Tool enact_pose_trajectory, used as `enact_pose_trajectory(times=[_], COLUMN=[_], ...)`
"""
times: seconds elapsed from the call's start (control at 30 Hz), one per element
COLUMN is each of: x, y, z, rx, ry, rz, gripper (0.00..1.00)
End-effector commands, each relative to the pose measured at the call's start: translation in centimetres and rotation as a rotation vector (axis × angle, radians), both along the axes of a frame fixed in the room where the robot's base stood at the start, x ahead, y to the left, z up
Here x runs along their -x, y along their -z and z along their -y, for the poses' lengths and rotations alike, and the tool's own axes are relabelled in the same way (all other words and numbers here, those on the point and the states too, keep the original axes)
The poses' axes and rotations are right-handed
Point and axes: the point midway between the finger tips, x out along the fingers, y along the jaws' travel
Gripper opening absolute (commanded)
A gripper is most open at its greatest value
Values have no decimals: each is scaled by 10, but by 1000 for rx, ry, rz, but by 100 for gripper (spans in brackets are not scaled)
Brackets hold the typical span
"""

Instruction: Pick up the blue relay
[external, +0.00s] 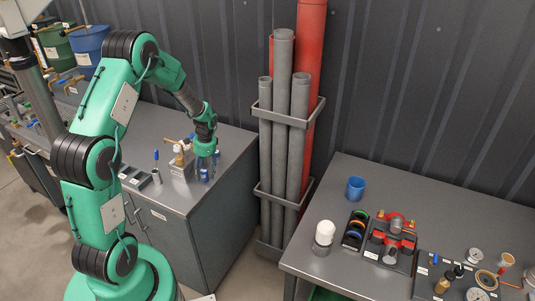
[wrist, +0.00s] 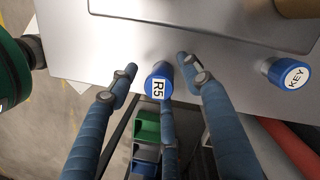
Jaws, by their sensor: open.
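The blue relay is a short upright blue cylinder with a white top label reading R5 (wrist: 158,84), near the edge of the grey counter. In the external view a blue cylinder that seems to be it (external: 204,175) stands just below my gripper (external: 208,160). In the wrist view my gripper (wrist: 158,72) is open, its blue fingers spread to the left and right of the relay. A third finger comes up from below and overlaps its lower side. I cannot tell whether any finger touches it. Nothing is held.
A similar blue cylinder labelled KEY (wrist: 288,74) stands to the right. A metal box with brass fittings (external: 181,165) is close by on the left. Tall grey and red pipes (external: 283,110) rise beyond the counter.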

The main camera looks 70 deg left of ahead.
Motion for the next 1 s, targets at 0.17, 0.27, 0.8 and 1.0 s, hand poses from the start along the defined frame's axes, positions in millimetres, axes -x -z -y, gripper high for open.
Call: enact_pose_trajectory(times=[0.17,0.27,0.8,1.0], x=[1,1,1,1], y=[5,5,5,5], z=[0,0,0,0], rx=[0,0,0,0], ry=[0,0,0,0], rz=[0,1,1,1], gripper=[49,49,17,1])
